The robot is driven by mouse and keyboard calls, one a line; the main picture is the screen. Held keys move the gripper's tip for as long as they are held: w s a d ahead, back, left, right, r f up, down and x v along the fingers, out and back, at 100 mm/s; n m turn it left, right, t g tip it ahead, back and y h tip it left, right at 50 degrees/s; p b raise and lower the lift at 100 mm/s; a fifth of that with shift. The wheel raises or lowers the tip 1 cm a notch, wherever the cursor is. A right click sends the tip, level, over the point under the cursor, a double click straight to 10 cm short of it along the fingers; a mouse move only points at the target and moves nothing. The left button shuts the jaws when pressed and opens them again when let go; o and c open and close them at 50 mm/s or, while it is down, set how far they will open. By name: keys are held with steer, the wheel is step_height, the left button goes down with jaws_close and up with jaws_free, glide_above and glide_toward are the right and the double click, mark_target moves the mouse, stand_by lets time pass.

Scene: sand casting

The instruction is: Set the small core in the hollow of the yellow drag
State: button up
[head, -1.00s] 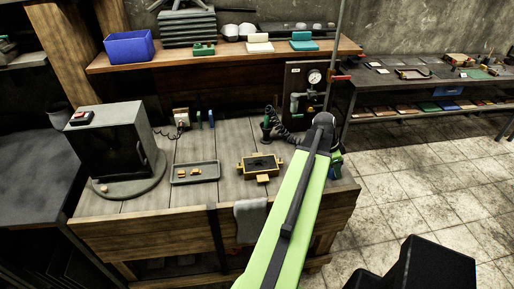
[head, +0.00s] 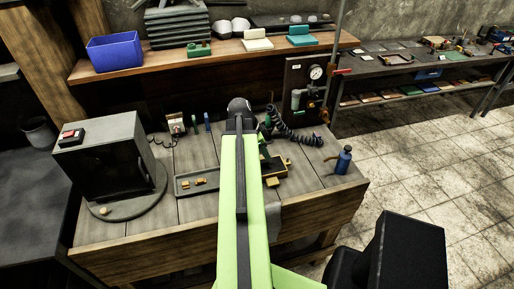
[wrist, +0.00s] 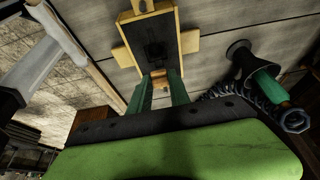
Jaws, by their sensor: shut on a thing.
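The yellow drag (wrist: 184,42) lies on the bench top in the wrist view, with dark sand inside its frame. In the head view my arm covers much of the drag (head: 279,170). My gripper (wrist: 160,88) has its green fingers just below the drag's near edge in the wrist view. It is shut on a small tan piece, the small core (wrist: 159,80), which shows between the fingertips. How high the core is above the bench I cannot tell. In the head view my arm hides the core.
A grey tray (head: 183,193) with small tan pieces lies left of my arm. A dark oven-like box (head: 100,165) stands further left. A coiled hose (head: 290,135) lies behind the drag, and a blue bottle (head: 343,161) stands near the bench's right end. A shelf (head: 230,52) runs above.

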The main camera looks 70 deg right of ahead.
steer(key=shift+s, duration=0.2)
steer(key=shift+w+f+b, duration=0.2)
steer(key=shift+f+b, duration=0.2)
steer(key=shift+b, duration=0.05)
steer(key=shift+s+f+b, duration=0.15)
steer(key=shift+f+b, duration=3.25)
steer(key=o, duration=0.9)
